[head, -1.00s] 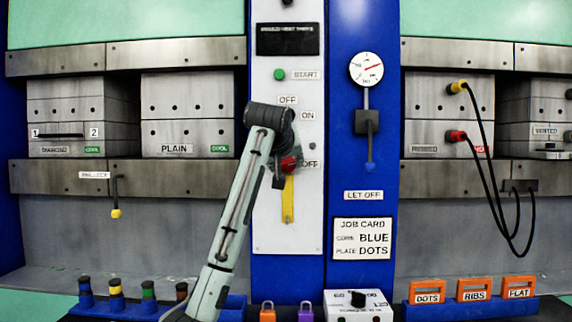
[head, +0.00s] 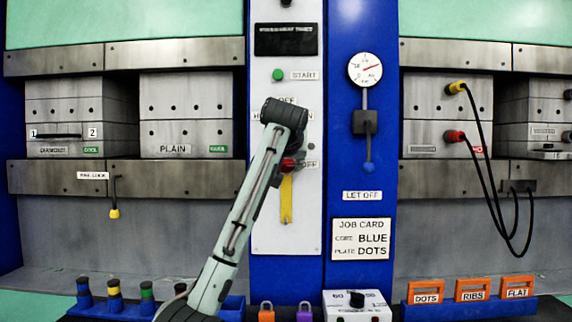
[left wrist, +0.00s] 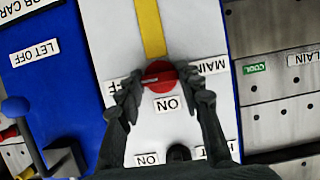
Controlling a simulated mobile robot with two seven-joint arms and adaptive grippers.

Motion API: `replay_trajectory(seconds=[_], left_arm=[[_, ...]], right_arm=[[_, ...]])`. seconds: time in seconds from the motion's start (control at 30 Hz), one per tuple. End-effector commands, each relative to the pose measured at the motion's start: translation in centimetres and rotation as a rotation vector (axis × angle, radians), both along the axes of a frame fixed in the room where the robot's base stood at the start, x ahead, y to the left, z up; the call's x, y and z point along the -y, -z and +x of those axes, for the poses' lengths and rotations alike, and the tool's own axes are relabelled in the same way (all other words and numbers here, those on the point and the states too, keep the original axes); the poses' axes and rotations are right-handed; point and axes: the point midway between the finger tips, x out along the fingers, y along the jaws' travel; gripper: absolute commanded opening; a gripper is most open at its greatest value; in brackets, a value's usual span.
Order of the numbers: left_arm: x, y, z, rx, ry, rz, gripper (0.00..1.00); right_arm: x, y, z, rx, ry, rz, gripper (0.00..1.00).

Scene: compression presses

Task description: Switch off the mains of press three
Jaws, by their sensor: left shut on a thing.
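The mains switch is a round red knob (left wrist: 160,74) on the white panel (left wrist: 180,30), with a yellow strip (left wrist: 151,25) leading away from it. It also shows in the head view (head: 287,166), partly behind my left arm. In the wrist view a MAIN label (left wrist: 208,67), a partly covered OFF label (left wrist: 117,84) and an ON label (left wrist: 168,104) surround it. A pale line lies on the knob's left half, on the OFF label's side. My left gripper (left wrist: 160,88) is shut on the knob, with a finger on each side. My right gripper is not in view.
A green START button (head: 278,75) is above the knob. A gauge (head: 366,69) and a LET OFF lever with a blue end (head: 368,168) are to the right. Black cables (head: 490,190) hang farther right. Padlocks (head: 305,311) and a white box (head: 357,308) stand below.

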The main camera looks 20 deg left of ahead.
Motion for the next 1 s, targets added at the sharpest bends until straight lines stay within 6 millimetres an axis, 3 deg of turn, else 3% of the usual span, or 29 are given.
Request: replay_trajectory(seconds=[0.07, 0.1, 0.27, 0.67, 1.0], left_arm=[[0.0, 0.1, 0.0, -0.003, 0.0, 0.002, 0.07], [0.0, 0.1, 0.0, -0.002, -0.001, 0.001, 0.38], [0.0, 0.0, 0.0, -0.001, -0.001, 0.001, 0.57], [0.3, -0.4, -0.8, 0.002, 0.001, -0.001, 0.57], [2.1, -3.1, -6.8, 0.004, 0.002, -0.001, 0.57]], right_arm=[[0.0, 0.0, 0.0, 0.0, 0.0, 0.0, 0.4], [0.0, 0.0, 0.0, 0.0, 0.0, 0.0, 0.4], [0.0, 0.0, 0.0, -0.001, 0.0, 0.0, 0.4], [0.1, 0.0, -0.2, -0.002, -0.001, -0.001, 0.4], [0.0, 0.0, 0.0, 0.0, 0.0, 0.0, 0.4]])
